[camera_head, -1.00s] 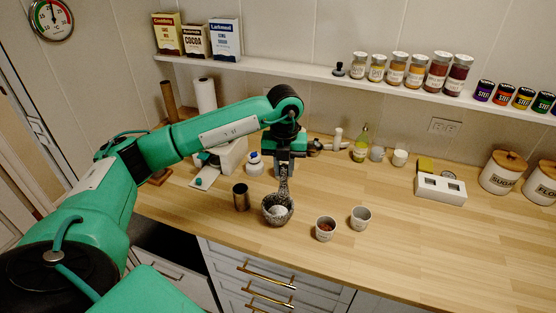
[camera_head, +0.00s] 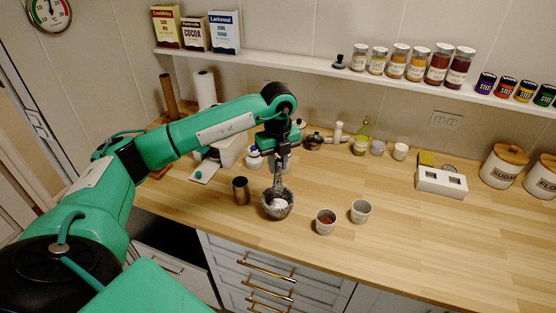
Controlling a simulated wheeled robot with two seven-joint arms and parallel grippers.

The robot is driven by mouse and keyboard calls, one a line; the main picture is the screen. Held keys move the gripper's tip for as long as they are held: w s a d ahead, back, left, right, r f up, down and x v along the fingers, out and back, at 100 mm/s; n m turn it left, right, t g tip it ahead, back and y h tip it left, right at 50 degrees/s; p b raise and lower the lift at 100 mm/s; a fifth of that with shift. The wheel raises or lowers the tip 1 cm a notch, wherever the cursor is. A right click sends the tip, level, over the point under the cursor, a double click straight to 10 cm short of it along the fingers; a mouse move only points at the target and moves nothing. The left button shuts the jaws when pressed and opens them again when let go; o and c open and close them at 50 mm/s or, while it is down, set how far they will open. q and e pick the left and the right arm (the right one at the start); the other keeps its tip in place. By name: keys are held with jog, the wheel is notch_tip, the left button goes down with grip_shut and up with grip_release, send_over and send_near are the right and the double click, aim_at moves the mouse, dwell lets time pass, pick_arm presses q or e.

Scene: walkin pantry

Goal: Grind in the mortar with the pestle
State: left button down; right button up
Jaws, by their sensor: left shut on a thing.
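A speckled grey stone mortar (camera_head: 278,210) stands on the wooden counter, with whitish contents in its bowl. My left gripper (camera_head: 280,160) is above the mortar, pointing down and shut on the speckled pestle (camera_head: 278,181). The pestle is near upright, and its lower end is inside or just over the bowl; I cannot tell if it touches the bottom. My right gripper is not in view.
A dark metal cup (camera_head: 240,190) stands just left of the mortar. Two small cups, one with reddish contents (camera_head: 325,222) and one grey (camera_head: 361,211), stand to the right. The counter (camera_head: 420,240) is clear further right. A drawer front edge lies close below.

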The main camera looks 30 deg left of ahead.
aim_at(275, 183)
pick_arm(q)
jog(key=shift+f+b, duration=1.1)
jog(key=shift+f, duration=0.8)
jog(key=shift+f+b, duration=0.85)
jog(key=shift+f, duration=0.75)
jog(key=shift+f+b, duration=0.65)
jog(key=shift+s+a, duration=0.15)
jog(key=shift+a, duration=0.3)
jog(key=shift+s, duration=0.1)
